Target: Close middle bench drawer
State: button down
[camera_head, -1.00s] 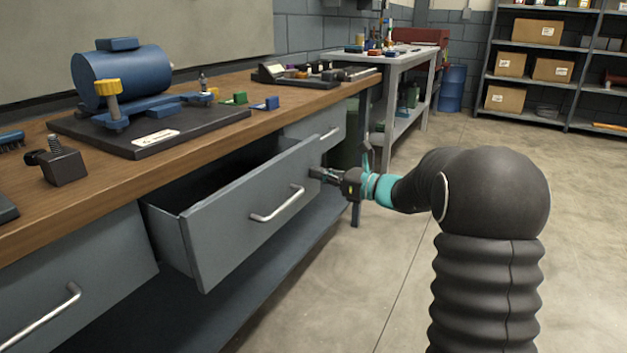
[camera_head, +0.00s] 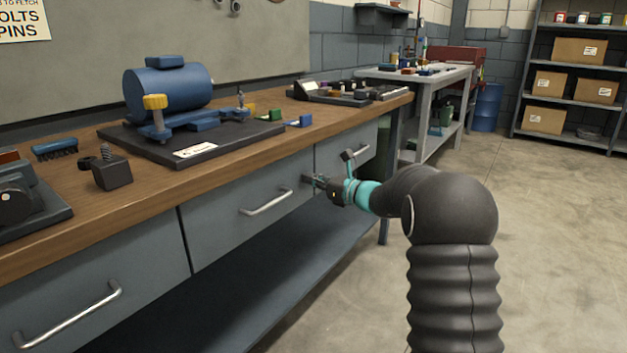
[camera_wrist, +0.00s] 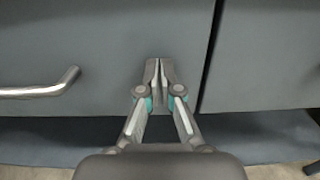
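The middle bench drawer (camera_head: 222,220) has a grey front with a silver bar handle (camera_head: 266,201). Its front now sits in line with the drawer fronts on either side, and no opening shows above it. My gripper (camera_head: 306,180) is at the right end of this front, to the right of the handle. In the wrist view my gripper (camera_wrist: 159,62) has its two fingers together, with only a thin gap and nothing between them. The tips are against or very close to the drawer front (camera_wrist: 110,50), left of the dark seam. The handle (camera_wrist: 45,90) shows at the left there.
The left drawer (camera_head: 90,275) and right drawer (camera_head: 350,150) look closed. The wooden bench top (camera_head: 240,165) carries a blue motor (camera_head: 170,88) on a dark plate and several small parts. A shelf (camera_head: 230,295) runs below. Open floor lies to the right.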

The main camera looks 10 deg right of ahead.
jog(key=shift+a+r, duration=0.15)
jog(key=shift+a, duration=0.15)
